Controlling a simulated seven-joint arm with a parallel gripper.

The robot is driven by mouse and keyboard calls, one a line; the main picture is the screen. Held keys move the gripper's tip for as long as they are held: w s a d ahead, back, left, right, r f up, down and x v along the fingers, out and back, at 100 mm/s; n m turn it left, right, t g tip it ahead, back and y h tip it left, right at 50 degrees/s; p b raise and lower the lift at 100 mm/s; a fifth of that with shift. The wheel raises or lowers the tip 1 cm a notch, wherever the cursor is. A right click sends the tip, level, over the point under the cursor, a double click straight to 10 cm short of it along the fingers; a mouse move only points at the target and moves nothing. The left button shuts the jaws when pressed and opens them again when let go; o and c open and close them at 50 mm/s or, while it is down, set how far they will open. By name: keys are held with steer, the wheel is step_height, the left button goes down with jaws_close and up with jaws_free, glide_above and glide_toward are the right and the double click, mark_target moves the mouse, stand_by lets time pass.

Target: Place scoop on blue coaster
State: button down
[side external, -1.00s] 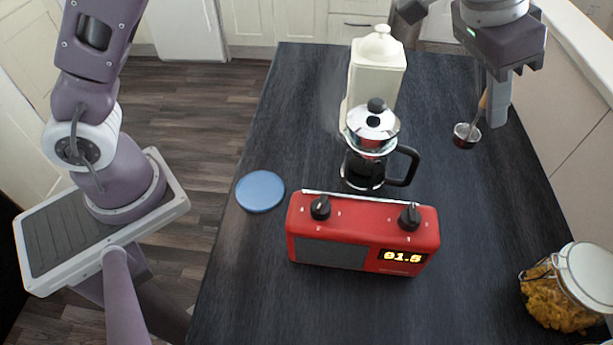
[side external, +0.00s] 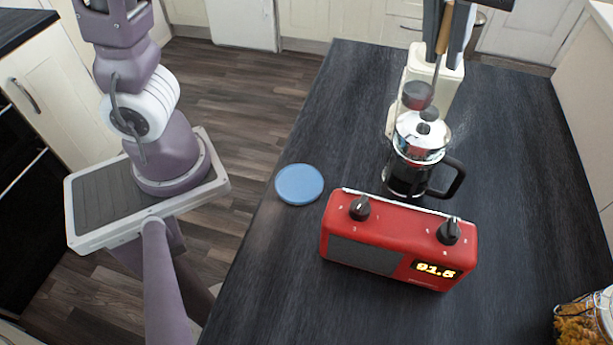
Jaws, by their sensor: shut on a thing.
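The scoop has a wooden handle and a dark metal bowl (side external: 418,96). My gripper (side external: 449,40), at the top of the side external view, is shut on its handle. The scoop hangs bowl-down, and its bowl shows in front of the cream canister, just above the French press lid in the picture. The exact height and any gap to the press are hard to tell. The blue coaster (side external: 299,184) is a flat round disc lying bare near the left edge of the dark table. My gripper is well behind it and to its right.
The French press (side external: 407,179) stands right of the coaster, with the cream canister (side external: 441,88) behind it. A red radio (side external: 397,240) sits in front of the press. A jar (side external: 583,320) is at the lower right. The dark table's right side is clear.

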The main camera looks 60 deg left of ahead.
steer(key=s+a+n+g+y, duration=0.3)
steer(key=s+a+n, duration=0.8)
steer(key=a, duration=0.1)
step_height(320, 180, down, 21)
steer(key=shift+d+f, duration=0.15)
steer(key=c, duration=1.9)
jaws_free()
steer(key=shift+f, duration=0.15)
steer(key=o, duration=0.4)
